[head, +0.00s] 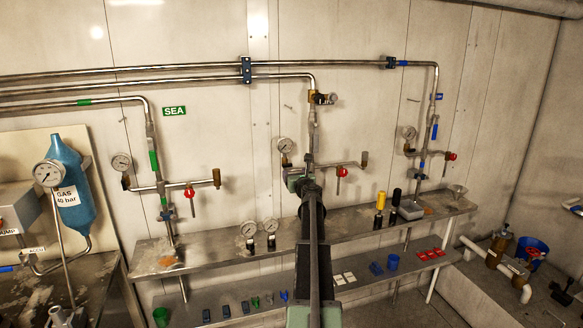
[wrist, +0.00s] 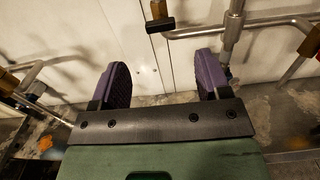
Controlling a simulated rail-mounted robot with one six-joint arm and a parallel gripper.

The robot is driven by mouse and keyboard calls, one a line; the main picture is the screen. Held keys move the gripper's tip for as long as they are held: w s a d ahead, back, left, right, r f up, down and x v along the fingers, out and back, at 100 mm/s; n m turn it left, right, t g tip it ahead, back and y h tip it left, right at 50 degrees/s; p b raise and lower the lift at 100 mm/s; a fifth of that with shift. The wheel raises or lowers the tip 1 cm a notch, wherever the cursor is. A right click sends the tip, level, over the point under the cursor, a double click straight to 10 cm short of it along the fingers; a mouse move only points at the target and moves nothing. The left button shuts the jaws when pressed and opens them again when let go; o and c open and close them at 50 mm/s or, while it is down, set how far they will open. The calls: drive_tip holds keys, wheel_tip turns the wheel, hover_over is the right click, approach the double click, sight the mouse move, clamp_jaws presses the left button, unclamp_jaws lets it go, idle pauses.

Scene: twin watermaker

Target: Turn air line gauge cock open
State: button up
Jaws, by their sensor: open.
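Three pipe drops with gauges stand on the back wall. The left one is marked SEA (head: 174,111); I cannot read an air label. The middle drop has a round gauge (head: 286,145) with a small brass cock (head: 286,161) beneath it. My gripper (head: 303,184) is in front of this middle drop and partly hides its lower end. In the wrist view my gripper (wrist: 162,79) is open, with two purple pads apart and nothing between them. Beyond the pads, a brass fitting with a black lever (wrist: 160,25) shows at the top, apart from them.
A red-handled valve (head: 342,172) sits on the middle branch pipe, right of my gripper. A steel shelf (head: 210,249) below holds two loose gauges (head: 270,226) and yellow and black bottles (head: 380,201). The right drop has another gauge (head: 409,133).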

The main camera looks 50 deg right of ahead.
sight(288, 166)
drive_tip(key=x, duration=0.9)
drive_tip(key=shift+w+d, duration=0.15)
drive_tip(key=shift+w, duration=0.05)
drive_tip(key=c, duration=0.9)
